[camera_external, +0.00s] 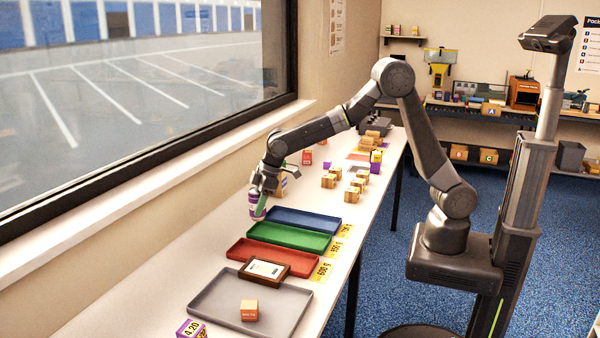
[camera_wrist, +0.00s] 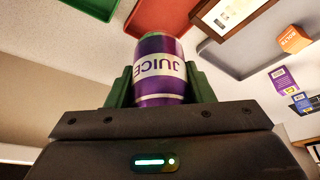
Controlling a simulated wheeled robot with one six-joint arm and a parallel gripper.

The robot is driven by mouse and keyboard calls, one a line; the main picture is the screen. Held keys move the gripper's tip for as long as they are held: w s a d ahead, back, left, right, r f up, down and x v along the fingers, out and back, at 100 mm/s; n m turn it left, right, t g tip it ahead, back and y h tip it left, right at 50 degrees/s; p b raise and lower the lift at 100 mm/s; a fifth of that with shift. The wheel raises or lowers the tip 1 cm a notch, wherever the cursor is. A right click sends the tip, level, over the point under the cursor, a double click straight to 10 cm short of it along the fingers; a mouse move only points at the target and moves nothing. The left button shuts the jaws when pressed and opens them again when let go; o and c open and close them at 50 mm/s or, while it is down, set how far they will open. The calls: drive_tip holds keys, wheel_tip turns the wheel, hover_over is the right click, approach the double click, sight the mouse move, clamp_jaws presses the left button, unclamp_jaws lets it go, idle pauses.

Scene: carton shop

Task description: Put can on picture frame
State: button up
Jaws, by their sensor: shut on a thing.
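A purple juice can (camera_external: 254,200) with a white label band is held in my gripper (camera_external: 259,208) above the counter, near the left end of the blue tray. In the wrist view the can (camera_wrist: 160,72) stands between the green fingers of my gripper (camera_wrist: 160,90), which are shut on it. The picture frame (camera_external: 264,268) has a brown border and a white picture. It lies between the red tray and the grey tray, apart from the can. It also shows at the top of the wrist view (camera_wrist: 228,14).
Blue (camera_external: 305,222), green (camera_external: 289,236), red (camera_external: 272,256) and grey (camera_external: 215,300) trays line the counter. A small orange-brown box (camera_external: 249,310) sits in the grey tray. Several small boxes stand farther back. The window wall borders the counter's left.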

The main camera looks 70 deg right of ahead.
drive_tip(key=s+a+n+g+y+b, duration=0.1)
drive_tip(key=s+a+n, duration=0.2)
drive_tip(key=s+a, duration=0.6)
approach(258, 271)
drive_tip(key=shift+w+a+f+n+p, duration=0.15)
drive_tip(key=shift+a+f+p, duration=0.1)
drive_tip(key=shift+f, duration=0.35)
drive_tip(key=shift+w+a+f+n+p, duration=0.1)
drive_tip(key=shift+w+a+f+p, duration=0.1)
drive_tip(key=shift+f, duration=0.4)
drive_tip(key=shift+w+a+f+n+p, duration=0.15)
drive_tip(key=shift+f+p, duration=0.1)
drive_tip(key=shift+f, duration=0.3)
drive_tip(key=shift+d, duration=0.1)
drive_tip(key=shift+f, duration=0.2)
drive_tip(key=o, duration=0.9)
drive_tip(key=shift+r, duration=0.1)
